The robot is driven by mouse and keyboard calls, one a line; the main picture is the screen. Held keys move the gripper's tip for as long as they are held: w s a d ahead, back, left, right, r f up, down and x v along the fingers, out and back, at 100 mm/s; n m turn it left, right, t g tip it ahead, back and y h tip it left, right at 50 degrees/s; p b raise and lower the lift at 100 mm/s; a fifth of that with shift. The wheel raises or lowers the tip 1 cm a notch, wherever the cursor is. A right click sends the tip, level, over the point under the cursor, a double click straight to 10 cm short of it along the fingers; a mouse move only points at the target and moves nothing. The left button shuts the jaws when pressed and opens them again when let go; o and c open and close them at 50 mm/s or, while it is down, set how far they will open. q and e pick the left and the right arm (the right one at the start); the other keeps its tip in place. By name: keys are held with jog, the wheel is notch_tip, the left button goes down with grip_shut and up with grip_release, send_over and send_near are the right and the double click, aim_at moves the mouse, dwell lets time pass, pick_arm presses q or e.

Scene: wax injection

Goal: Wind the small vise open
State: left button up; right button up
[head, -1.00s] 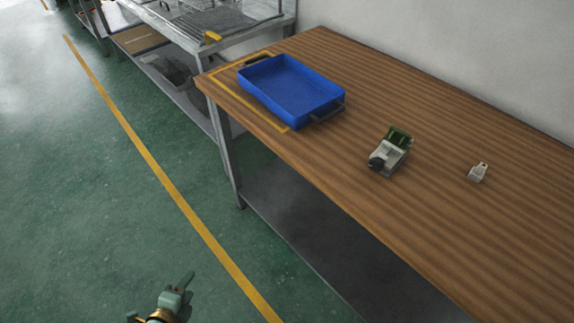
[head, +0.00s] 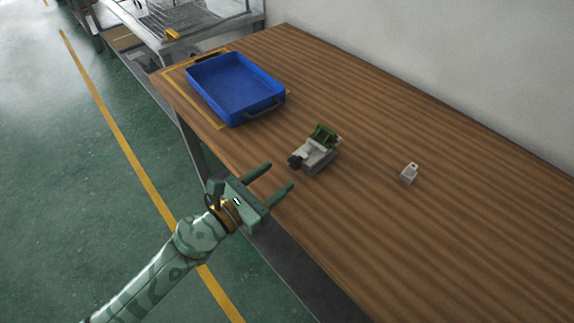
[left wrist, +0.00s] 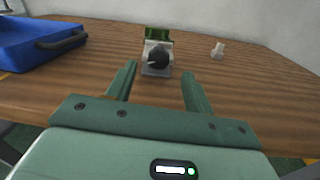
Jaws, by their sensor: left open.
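The small vise (head: 318,152) stands on the wooden bench, with a grey-white body, green parts at its back and a dark knob (head: 295,161) at its front. In the left wrist view the vise (left wrist: 157,40) is straight ahead, its dark knob (left wrist: 158,56) facing me. My left gripper (head: 281,176) is open and empty at the bench's front edge, pointing toward the vise and short of the knob. In the left wrist view its two fingers (left wrist: 158,80) lie to either side of the knob's line, apart from it. My right gripper does not show.
A blue tray (head: 280,99) with dark handles sits at the bench's left end. A small pale block-like part (head: 409,173) stands right of the vise. The wooden bench (head: 450,240) is clear at the right. A wire rack (head: 190,18) stands beyond the bench.

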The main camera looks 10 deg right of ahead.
aim_at(292, 164)
pick_arm(q)
jog(key=x, duration=0.4)
jog(key=shift+w, duration=0.1)
jog(key=shift+w+d, duration=0.15)
jog(key=shift+d, duration=0.05)
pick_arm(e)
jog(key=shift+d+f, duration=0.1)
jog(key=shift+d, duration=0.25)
pick_arm(q)
jog(key=c, duration=1)
jog(key=shift+n, duration=0.3)
jog(key=n, duration=0.3)
jog(key=shift+p, duration=0.35)
jog(key=shift+n+p, duration=0.35)
jog(key=shift+n, duration=1.35)
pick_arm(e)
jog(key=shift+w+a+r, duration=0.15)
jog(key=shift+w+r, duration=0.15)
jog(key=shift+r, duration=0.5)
